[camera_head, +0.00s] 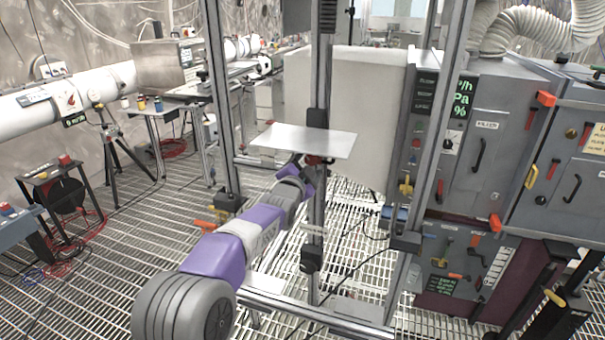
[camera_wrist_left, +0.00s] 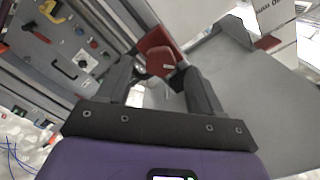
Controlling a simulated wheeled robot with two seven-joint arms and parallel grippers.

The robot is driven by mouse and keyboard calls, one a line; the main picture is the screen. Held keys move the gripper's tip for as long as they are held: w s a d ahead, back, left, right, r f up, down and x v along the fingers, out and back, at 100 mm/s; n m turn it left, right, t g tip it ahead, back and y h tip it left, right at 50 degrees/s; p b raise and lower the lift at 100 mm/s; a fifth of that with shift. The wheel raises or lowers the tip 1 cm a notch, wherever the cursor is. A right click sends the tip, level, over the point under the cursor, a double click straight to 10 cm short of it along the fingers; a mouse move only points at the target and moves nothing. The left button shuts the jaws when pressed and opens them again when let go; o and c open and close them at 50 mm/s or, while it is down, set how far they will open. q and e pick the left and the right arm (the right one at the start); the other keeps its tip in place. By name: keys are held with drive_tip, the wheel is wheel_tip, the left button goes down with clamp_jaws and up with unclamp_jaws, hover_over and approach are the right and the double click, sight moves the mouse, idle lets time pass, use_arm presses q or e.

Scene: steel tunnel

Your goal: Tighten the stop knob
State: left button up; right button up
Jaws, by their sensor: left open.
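A dark red knob (camera_wrist_left: 160,62) with a white mark shows in the left wrist view, against a red block (camera_wrist_left: 153,38). Its red also shows small in the head view (camera_head: 319,160), under a grey plate (camera_head: 300,140) on the upright post. My left gripper (camera_wrist_left: 158,80) is open, with one finger on each side of the knob's near part. I cannot tell whether the fingers touch it. In the head view the left gripper (camera_head: 308,176) is just below the plate, and its tips are partly hidden. My right gripper is not in view.
The post (camera_head: 318,220) stands within a metal frame with uprights on both sides. A grey control cabinet (camera_head: 480,150) with handles stands at right. A white padded block (camera_head: 375,110) is behind the post. Cables cross the grated floor (camera_head: 150,230), which is open at left.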

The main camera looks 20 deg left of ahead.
use_arm(q)
drive_tip(key=s, duration=0.5)
drive_tip(key=shift+s+a, duration=0.1)
drive_tip(key=shift+s, duration=0.15)
drive_tip(key=shift+f, duration=0.1)
